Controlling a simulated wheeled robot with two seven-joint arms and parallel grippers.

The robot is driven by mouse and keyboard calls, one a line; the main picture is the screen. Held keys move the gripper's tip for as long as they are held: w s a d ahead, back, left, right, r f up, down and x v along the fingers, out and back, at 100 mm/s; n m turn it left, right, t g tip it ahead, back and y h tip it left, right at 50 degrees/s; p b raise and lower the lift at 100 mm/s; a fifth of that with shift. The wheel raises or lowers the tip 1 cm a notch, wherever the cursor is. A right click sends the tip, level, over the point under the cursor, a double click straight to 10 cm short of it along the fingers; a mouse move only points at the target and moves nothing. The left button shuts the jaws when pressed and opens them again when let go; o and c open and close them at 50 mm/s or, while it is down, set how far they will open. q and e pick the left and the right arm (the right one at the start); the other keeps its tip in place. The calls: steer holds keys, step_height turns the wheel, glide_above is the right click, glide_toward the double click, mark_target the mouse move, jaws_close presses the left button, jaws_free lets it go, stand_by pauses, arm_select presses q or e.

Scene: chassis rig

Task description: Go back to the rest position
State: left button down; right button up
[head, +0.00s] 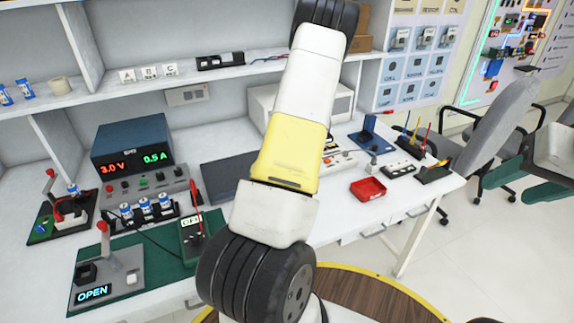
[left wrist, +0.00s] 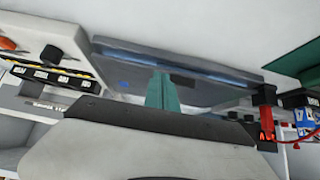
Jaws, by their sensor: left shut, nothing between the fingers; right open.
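My right gripper (head: 523,182) is at the right edge of the head view, partly cut off by the frame. Its dark green fingers are apart and empty, over the floor near the office chairs and right of the bench. My left gripper (left wrist: 160,92) shows in the left wrist view, its green fingers together with nothing between them. Behind the fingers is a grey panel-like thing (left wrist: 125,72); I cannot tell whether they touch it. In the head view a large white and yellow arm link of mine crosses the middle and hides part of the bench; the left gripper is not visible there.
The white bench (head: 340,222) holds a power supply (head: 133,143), a switch board reading OPEN (head: 92,294), a meter (head: 190,240), a battery holder (head: 148,211) and a red tray (head: 368,188). A shelf (head: 100,95) runs above. Grey chairs (head: 497,125) stand at right.

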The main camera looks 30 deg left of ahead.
arm_select(q)
steer(key=s+d+r+m+t+h, duration=0.3)
steer(key=d+r+h, duration=0.5)
steer(key=d+r, duration=1.4)
steer(key=s+d+r+m+g, duration=0.1)
steer(key=s+d+r+m, duration=0.2)
steer(key=s+r, duration=0.3)
steer(key=s+d+r+m+g, duration=0.1)
steer(key=s+d+r+m, duration=0.2)
steer(key=s+r, duration=0.4)
steer(key=s+m, duration=0.1)
steer(key=s, duration=0.2)
steer(key=shift+s+m+h, duration=0.15)
steer(key=shift+m+h, duration=0.25)
